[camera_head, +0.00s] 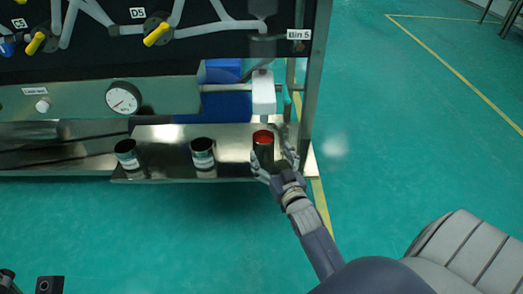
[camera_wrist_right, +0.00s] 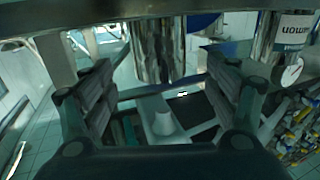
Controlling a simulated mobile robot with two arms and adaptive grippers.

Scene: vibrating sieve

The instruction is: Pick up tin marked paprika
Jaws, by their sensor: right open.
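A steel tin with red contents (camera_head: 263,137) stands upright at the right end of the steel shelf (camera_head: 228,173), under a white spout. Its label is not visible, so I cannot read "paprika" on it. My right gripper (camera_head: 275,158) is open, with its fingers on either side of this tin. In the right wrist view, the shiny tin (camera_wrist_right: 158,50) shows between and beyond the open fingers (camera_wrist_right: 160,75); contact is unclear. Dark parts at the head view's bottom left corner may be my left gripper; its state is unclear.
Two more labelled tins stand on the shelf, one in the middle (camera_head: 203,154) and one at left (camera_head: 127,154). A tin with a label ending in "mon" (camera_wrist_right: 294,38) shows in the wrist view. The white spout (camera_head: 263,93) and a steel post (camera_head: 311,100) are close to my gripper.

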